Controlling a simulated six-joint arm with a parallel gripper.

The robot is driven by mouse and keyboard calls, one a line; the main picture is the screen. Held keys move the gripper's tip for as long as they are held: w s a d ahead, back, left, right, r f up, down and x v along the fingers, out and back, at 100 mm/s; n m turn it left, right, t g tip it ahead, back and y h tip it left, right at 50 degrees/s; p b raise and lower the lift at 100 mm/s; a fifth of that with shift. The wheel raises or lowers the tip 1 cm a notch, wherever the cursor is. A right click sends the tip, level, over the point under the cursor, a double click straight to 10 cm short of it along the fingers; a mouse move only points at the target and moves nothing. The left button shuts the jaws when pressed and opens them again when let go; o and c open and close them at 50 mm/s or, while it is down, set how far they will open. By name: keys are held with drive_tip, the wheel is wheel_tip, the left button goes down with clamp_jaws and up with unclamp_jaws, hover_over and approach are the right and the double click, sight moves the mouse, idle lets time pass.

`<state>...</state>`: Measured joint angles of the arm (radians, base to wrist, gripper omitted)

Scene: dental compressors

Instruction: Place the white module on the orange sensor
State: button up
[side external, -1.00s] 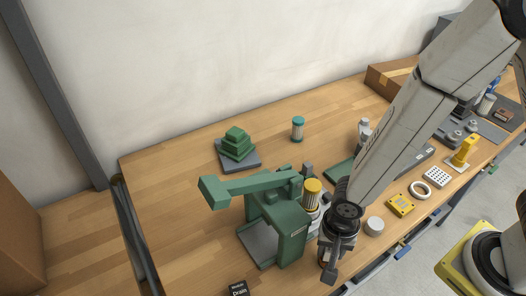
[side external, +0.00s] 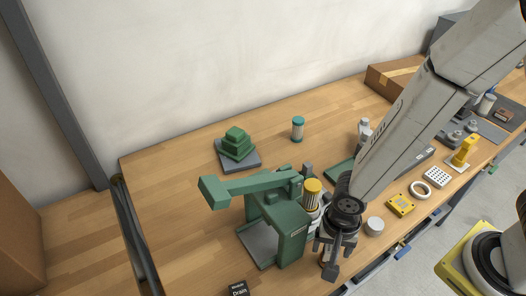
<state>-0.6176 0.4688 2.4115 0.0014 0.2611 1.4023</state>
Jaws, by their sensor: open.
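A white perforated block (side external: 436,177) lies flat on the bench at the right; it may be the white module, but a white round puck (side external: 374,226) and a white ring (side external: 421,190) are also there. A yellow-orange square piece (side external: 400,204) with dark marks lies between puck and ring; it may be the orange sensor. My gripper (side external: 333,256) points down at the bench's front, right of the green press-like stand and left of the puck. Its jaws are open. What lies directly under and between them is mostly hidden.
The green stand (side external: 290,230) with its long arm stands close left of my gripper, beside a yellow-capped cylinder (side external: 312,192). A stepped green block (side external: 236,145) and a teal-capped jar (side external: 298,128) stand farther back. A yellow upright fixture (side external: 463,153) is at right. The back-left bench is clear.

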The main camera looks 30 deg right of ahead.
wheel_tip(320, 180, up, 11)
idle(0.8)
drive_tip(key=shift+d+f, duration=0.1)
drive_tip(key=shift+f, duration=0.05)
idle(0.5)
drive_tip(key=w+d+n+t, duration=0.2)
drive_tip(key=w+d+n, duration=0.3)
drive_tip(key=d+n, duration=0.4)
drive_tip(key=d, duration=0.7)
drive_tip(key=shift+d+f+t, duration=0.15)
drive_tip(key=shift+t, duration=0.15)
